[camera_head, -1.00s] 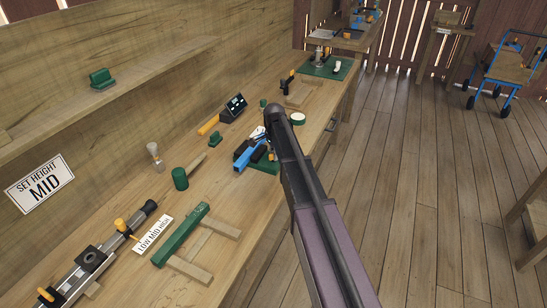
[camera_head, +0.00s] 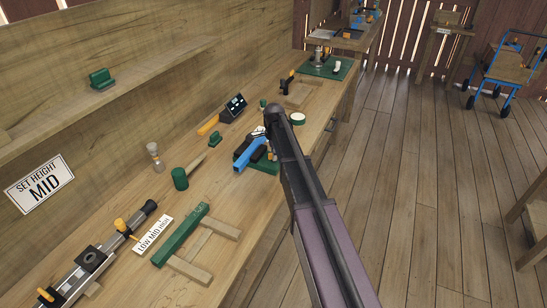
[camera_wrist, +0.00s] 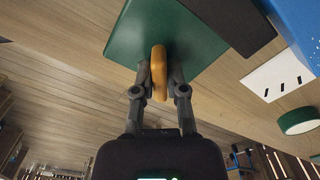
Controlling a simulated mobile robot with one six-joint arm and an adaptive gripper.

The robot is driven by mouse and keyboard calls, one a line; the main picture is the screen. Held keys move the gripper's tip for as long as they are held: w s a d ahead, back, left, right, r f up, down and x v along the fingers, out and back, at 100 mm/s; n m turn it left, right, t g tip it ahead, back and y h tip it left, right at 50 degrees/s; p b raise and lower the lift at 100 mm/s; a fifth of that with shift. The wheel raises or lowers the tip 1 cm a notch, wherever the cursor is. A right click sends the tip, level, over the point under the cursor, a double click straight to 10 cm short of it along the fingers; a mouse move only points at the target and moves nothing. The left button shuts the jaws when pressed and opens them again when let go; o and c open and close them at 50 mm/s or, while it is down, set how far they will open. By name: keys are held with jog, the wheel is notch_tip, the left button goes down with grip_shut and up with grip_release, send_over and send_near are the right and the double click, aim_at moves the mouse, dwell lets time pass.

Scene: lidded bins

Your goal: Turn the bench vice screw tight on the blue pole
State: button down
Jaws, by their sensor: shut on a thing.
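The blue pole (camera_head: 250,154) lies at the bench vice, whose green base (camera_head: 263,168) shows beside my arm in the head view. In the wrist view the blue pole (camera_wrist: 300,27) is at the upper right, next to a dark vice part (camera_wrist: 228,18) and a green plate (camera_wrist: 192,42). My gripper (camera_wrist: 160,72) is shut on an orange handle (camera_wrist: 158,73), with one finger on each side of it. In the head view my arm hides most of the vice and the handle.
A long clamp-like device (camera_head: 92,258) lies at the lower left.

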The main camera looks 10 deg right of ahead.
jog(key=shift+m, duration=0.7)
jog(key=shift+m, duration=2)
jog(key=c, duration=0.8)
grip_release()
jog(key=shift+o, duration=0.2)
jog(key=shift+r, duration=0.1)
jog(key=shift+r+p, duration=2.45)
jog(key=shift+p, duration=0.1)
